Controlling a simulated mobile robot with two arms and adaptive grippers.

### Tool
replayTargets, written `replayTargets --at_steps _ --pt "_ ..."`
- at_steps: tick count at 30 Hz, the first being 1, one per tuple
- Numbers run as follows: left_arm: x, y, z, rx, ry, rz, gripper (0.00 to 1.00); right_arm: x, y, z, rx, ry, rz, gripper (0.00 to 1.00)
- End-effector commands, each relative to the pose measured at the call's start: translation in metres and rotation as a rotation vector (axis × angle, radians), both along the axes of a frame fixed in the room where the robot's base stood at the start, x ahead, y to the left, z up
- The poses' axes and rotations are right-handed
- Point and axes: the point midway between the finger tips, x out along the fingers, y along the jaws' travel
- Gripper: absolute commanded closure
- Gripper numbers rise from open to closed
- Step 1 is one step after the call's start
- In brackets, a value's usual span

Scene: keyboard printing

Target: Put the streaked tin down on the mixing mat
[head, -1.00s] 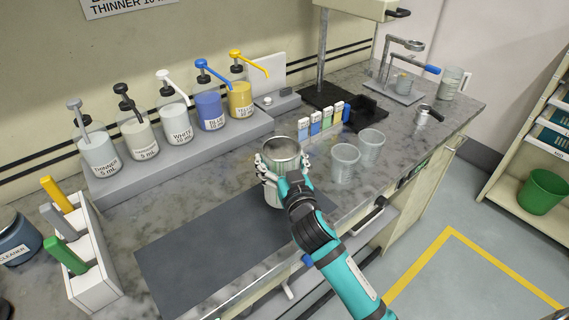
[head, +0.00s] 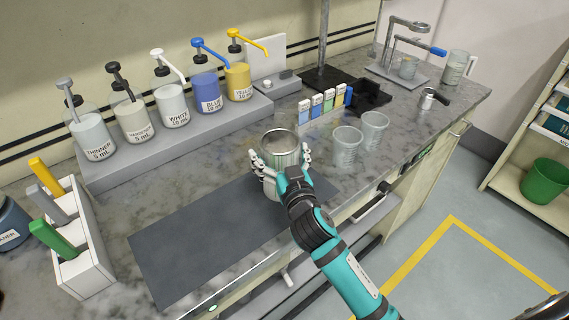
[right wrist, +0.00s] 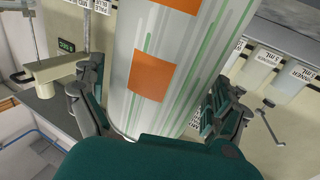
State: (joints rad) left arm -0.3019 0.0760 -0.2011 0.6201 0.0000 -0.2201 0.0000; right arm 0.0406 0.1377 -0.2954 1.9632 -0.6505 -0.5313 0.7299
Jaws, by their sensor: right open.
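The streaked tin (head: 281,146) is a metal can with an open top, upright at the right end of the dark grey mixing mat (head: 200,240). In the right wrist view the tin (right wrist: 170,70) is pale with green and grey streaks and orange squares. My right gripper (head: 280,166) is open, with its fingers on either side of the tin. In the right wrist view the fingers (right wrist: 158,105) stand apart from the tin's wall. The tin's base is partly hidden by the gripper. My left gripper is not in view.
Two clear cups (head: 347,146) stand just right of the tin. Pump bottles (head: 172,105) line the shelf behind, and colour cards (head: 322,104) stand at the back. A white holder (head: 90,262) with coloured handles is at the left. The mat's left part is bare.

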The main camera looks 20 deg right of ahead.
Motion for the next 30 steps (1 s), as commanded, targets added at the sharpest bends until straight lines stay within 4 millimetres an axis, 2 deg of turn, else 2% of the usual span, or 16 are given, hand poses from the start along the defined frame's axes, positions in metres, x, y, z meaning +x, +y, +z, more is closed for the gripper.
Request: replayTargets --at_steps 5,12,16,21,30 --pt "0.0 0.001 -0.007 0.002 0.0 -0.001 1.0 -0.028 0.001 -0.003 0.003 0.002 0.0 0.0" --pt "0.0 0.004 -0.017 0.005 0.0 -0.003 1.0 -0.08 0.002 -0.003 0.003 0.002 0.0 0.0" --pt "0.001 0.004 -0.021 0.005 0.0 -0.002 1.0 -0.1 0.002 -0.002 0.002 0.001 0.0 0.0" --pt "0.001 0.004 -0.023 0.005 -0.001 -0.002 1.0 -0.114 0.003 -0.001 0.001 0.001 0.0 0.0" --pt "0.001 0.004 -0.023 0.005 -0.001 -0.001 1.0 -0.116 0.003 0.0 0.0 -0.001 0.0 0.0"
